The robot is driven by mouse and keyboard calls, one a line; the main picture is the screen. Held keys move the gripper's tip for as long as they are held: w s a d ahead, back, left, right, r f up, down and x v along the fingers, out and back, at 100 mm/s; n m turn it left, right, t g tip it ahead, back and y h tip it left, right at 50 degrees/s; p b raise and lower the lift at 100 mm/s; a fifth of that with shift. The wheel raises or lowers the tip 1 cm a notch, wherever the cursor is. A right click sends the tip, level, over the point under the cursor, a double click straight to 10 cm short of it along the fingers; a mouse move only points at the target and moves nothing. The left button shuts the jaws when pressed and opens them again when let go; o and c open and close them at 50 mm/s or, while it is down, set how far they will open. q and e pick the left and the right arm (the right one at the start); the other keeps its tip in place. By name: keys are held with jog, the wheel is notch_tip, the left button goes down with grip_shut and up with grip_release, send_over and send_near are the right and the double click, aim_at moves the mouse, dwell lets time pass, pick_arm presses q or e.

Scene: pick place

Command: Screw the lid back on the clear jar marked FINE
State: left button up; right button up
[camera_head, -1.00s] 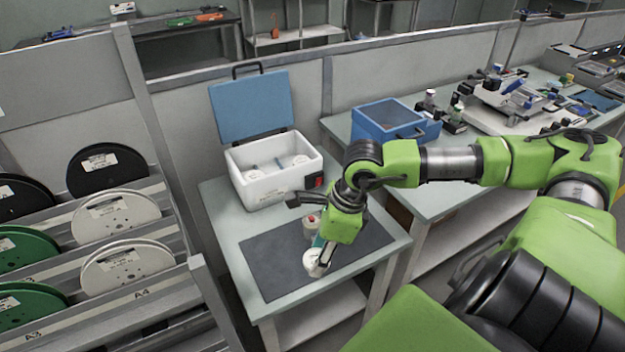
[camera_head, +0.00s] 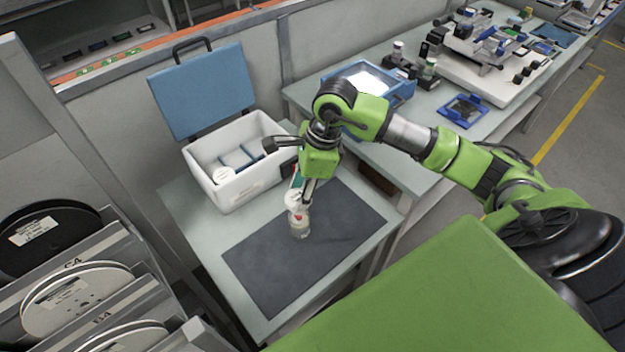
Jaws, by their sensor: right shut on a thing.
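A small clear jar (camera_head: 300,228) with a pale content and a red mark near its top stands upright on the dark mat (camera_head: 265,268). Its label is too small to read. My right gripper (camera_head: 301,196) points down right over the jar, shut on a white round piece that looks like the lid (camera_head: 292,199). The lid is at the jar's top; I cannot tell whether it touches the rim. The gripper hides part of both. My left gripper is not in view.
An open white cool box (camera_head: 235,185) with a blue lid (camera_head: 203,92) stands behind the mat. Reels on a rack (camera_head: 70,295) are at the left. A blue tray box (camera_head: 397,93) is on the bench behind my right arm. The mat's front is clear.

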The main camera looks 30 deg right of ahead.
jog(key=shift+s+f, duration=0.15)
jog(key=shift+f, duration=0.1)
jog(key=shift+s+f+b, duration=0.1)
jog(key=shift+f+b, duration=0.15)
jog(key=shift+b, duration=0.05)
jog(key=shift+f+b, duration=0.3)
jog(key=shift+f, duration=0.4)
jog(key=shift+f+b, duration=0.5)
jog(key=shift+f, duration=0.35)
jog(key=shift+f+b, duration=0.25)
jog(key=shift+b, duration=0.1)
jog(key=shift+f, duration=0.25)
pick_arm(q)
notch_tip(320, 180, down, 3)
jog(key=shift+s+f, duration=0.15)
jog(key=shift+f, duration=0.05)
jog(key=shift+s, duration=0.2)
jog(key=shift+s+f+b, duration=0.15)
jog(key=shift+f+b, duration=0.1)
jog(key=shift+b, duration=0.2)
